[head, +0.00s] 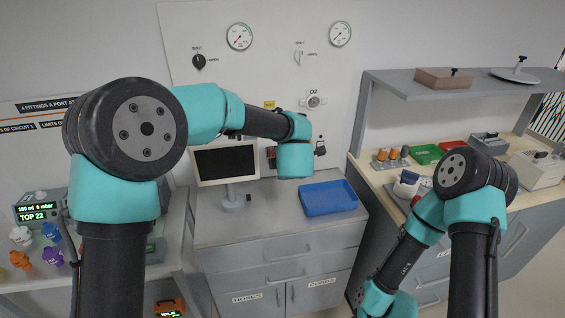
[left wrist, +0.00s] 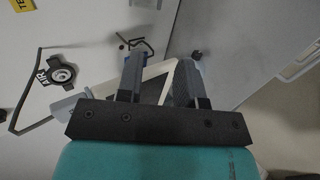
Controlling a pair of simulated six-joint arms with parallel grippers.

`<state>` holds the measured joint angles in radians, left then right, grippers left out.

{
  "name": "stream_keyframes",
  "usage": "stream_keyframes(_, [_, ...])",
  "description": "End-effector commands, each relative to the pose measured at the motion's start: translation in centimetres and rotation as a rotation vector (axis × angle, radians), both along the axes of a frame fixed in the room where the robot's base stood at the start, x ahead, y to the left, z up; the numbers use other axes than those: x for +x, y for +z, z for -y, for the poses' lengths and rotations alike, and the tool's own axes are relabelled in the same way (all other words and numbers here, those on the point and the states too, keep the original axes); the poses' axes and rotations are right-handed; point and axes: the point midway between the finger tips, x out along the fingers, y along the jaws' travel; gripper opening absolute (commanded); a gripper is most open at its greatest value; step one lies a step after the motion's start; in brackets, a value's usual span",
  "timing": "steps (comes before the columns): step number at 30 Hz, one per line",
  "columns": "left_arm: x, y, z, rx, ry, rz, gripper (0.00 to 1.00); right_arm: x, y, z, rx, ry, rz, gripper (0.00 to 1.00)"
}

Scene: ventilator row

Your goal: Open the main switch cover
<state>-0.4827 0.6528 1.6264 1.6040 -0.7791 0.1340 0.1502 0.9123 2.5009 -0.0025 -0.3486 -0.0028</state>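I cannot make out the main switch cover for certain in either view. Small dark fittings (head: 320,147) sit low on the pale wall panel (head: 215,90), right of my left arm's end. My left gripper (left wrist: 158,72) shows in the left wrist view with its two fingers apart and nothing visibly held. A white-edged dark screen shows behind and between the fingers. In the head view my left forearm and wrist hide the left gripper and part of the panel behind it. My right arm reaches down at the lower right, and its gripper is out of view.
A monitor (head: 225,163) and a blue tray (head: 328,198) stand on the grey cabinet top. An O2 outlet (head: 313,101) and an AIR outlet (left wrist: 62,74) are on the panel. A shelf unit (head: 440,88) with several devices stands at right. Coloured fittings (head: 52,256) lie at left.

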Motion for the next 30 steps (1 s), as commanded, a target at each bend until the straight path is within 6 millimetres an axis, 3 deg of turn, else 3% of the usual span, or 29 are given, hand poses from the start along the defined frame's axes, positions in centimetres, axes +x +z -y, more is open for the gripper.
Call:
stream_keyframes(4, [0.0,0.0,0.0,0.0,0.0,0.0,0.34,0.0,0.0,0.0,0.0,0.0,0.0,0.43])
stream_keyframes(11, [-0.3,-1.7,-0.4,0.124,-0.034,-0.013,0.55,0.0,0.0,0.0,0.0,0.0,0.0,0.43])
stream_keyframes(14, [-0.8,-3.8,-1.1,0.315,-0.091,-0.027,0.55,0.0,0.0,0.0,0.0,0.0,0.0,0.43])
stream_keyframes(21, [-2.1,-8.7,-2.1,0.998,-0.307,-0.016,0.55,0.0,0.0,0.0,0.0,0.0,0.0,0.43])
stream_keyframes(27, [-3.0,-10.5,-0.6,1.448,-0.444,0.065,0.55,0.0,0.0,0.0,0.0,0.0,0.0,0.43])
stream_keyframes(30, [-3.4,-10.8,0.0,1.554,-0.471,0.098,0.55,0.0,0.0,0.0,0.0,0.0,0.0,0.43])
